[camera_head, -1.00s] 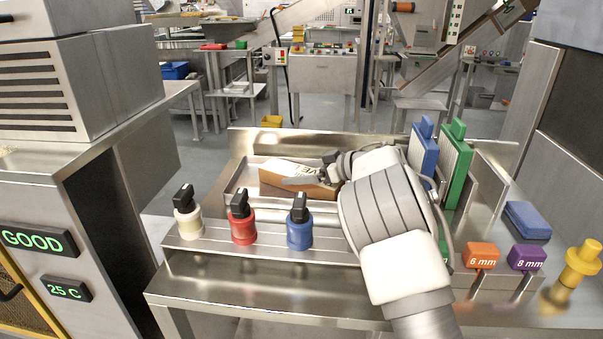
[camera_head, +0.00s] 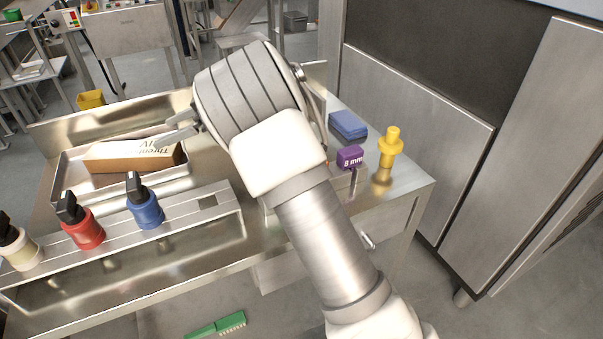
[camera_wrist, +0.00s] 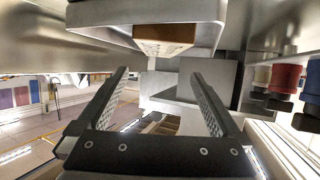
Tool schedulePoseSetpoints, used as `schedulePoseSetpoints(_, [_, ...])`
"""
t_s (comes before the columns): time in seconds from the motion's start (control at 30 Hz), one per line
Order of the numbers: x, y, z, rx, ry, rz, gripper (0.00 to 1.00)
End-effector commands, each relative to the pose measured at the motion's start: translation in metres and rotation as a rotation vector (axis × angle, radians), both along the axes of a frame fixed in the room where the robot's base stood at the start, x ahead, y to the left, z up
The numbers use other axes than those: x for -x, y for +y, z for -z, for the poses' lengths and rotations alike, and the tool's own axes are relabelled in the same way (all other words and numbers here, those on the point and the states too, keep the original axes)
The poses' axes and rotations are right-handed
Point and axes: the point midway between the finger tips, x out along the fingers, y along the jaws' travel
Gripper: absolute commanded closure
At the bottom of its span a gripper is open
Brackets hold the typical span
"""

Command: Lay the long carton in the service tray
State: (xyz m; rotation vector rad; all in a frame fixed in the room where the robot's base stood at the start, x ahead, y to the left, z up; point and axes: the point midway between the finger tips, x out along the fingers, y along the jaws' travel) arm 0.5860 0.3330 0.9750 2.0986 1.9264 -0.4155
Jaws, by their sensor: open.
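The long carton (camera_head: 125,163), brown on its side with a white printed top, lies lengthwise in the shallow metal service tray (camera_head: 62,187). It also shows in the wrist view (camera_wrist: 165,33) past the tray's rim (camera_wrist: 85,14).
White, red (camera_head: 83,232) and blue (camera_head: 145,212) knobbed holders stand on a rail before the tray. A purple 8 mm block (camera_head: 350,157), a blue block (camera_head: 347,125) and a yellow peg (camera_head: 391,147) are to the right. A green brush (camera_head: 216,326) lies on the floor.

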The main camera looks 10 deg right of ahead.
Motion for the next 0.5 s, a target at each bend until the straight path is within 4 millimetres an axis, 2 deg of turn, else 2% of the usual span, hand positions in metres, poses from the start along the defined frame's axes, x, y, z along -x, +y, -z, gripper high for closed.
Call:
schedulePoseSetpoints(0.13, [-0.01,-0.007,-0.016,-0.023,-0.036,0.056,0.0])
schedulePoseSetpoints(0.27, [-0.037,-0.036,-0.061,-0.081,-0.139,0.235,0.0])
schedulePoseSetpoints(0.4, [-0.065,-0.097,-0.124,-0.137,-0.255,0.53,0.0])
schedulePoseSetpoints(0.5, [-0.071,-0.148,-0.159,-0.147,-0.3,0.739,0.0])
